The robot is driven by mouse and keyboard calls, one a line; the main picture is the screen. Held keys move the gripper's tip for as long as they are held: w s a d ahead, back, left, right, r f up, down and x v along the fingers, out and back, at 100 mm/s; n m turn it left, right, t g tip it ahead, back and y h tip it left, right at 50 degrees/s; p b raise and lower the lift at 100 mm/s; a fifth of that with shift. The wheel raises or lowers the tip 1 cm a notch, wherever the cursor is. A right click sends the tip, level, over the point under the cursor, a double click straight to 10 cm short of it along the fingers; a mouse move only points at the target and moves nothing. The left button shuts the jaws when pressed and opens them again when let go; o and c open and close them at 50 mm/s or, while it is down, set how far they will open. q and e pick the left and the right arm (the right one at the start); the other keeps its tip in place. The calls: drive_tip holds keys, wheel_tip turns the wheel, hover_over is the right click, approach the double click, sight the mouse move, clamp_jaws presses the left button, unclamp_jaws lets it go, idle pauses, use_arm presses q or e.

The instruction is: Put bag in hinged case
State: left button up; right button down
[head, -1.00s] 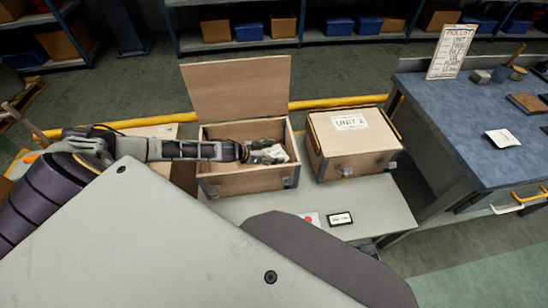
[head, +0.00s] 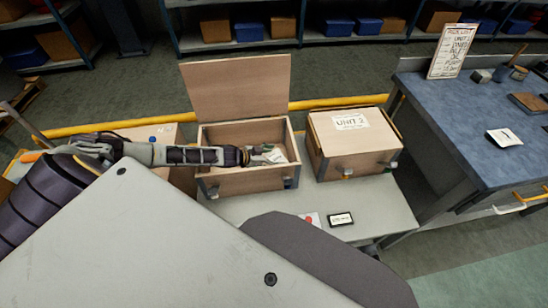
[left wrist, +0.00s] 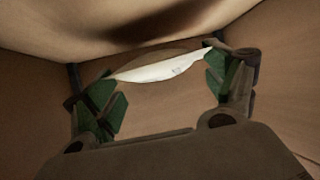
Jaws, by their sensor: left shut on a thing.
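The hinged case (head: 250,182) is a wooden box on the grey bench, with its lid (head: 238,88) standing open at the back. My left gripper (head: 266,154) reaches over its left wall into the right part of the opening. It is shut on the pale bag (head: 275,155), which is mostly hidden by the gripper in the head view. In the left wrist view, the bag (left wrist: 165,67) shows as a thin whitish strip between the two green-padded fingers (left wrist: 165,88), with wooden surfaces around. I cannot tell whether the bag touches the case floor. My right gripper is not in view.
A closed wooden case marked UNIT 2 (head: 352,145) stands just right of the open case. A small dark-edged label (head: 340,219) lies on the grey bench (head: 385,205). A blue-topped workbench (head: 460,115) stands at the right. A yellow rail (head: 325,102) runs behind.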

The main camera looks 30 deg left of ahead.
use_arm(q)
drive_tip(key=shift+f, duration=0.25)
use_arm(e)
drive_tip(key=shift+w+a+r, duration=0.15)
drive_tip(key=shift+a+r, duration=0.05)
use_arm(q)
drive_tip(key=shift+f, duration=0.1)
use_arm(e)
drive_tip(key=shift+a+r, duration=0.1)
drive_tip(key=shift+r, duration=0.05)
use_arm(q)
drive_tip(key=o, duration=0.9)
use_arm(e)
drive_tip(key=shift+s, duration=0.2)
use_arm(q)
drive_tip(key=shift+r, duration=0.2)
